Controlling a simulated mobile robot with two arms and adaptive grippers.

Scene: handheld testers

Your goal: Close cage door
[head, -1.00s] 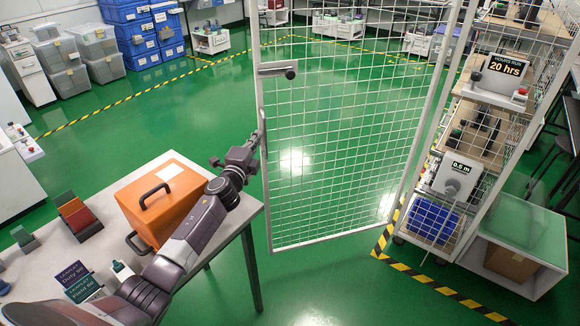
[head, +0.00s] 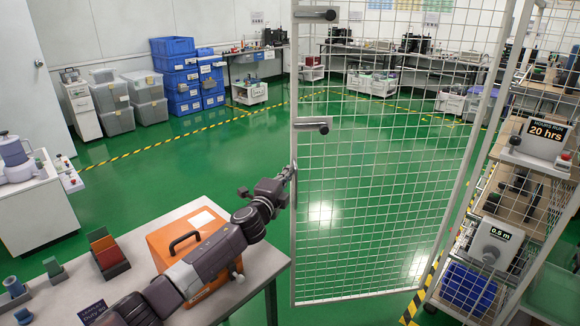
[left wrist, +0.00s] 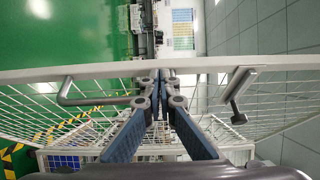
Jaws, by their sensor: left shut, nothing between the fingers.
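The cage door (head: 380,190), a light metal frame with white wire mesh, stands open, swung out from the cage. A lever handle (head: 312,123) sits on its free edge, with a second dark-ended bar (head: 316,13) higher up. My left gripper (head: 289,172) is shut and empty at the door's free edge, below the lever handle. In the left wrist view its fingers (left wrist: 160,82) meet at the door's frame bar (left wrist: 110,70); contact is unclear. A bent pull bar (left wrist: 90,98) and a lever (left wrist: 238,100) flank them. My right gripper is out of view.
The cage shelves (head: 505,190) at right hold a tester reading 20 hrs (head: 540,140), a 0.5 m tester (head: 492,243) and a blue crate (head: 468,288). A table (head: 245,290) with an orange case (head: 165,245) lies under my left arm.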

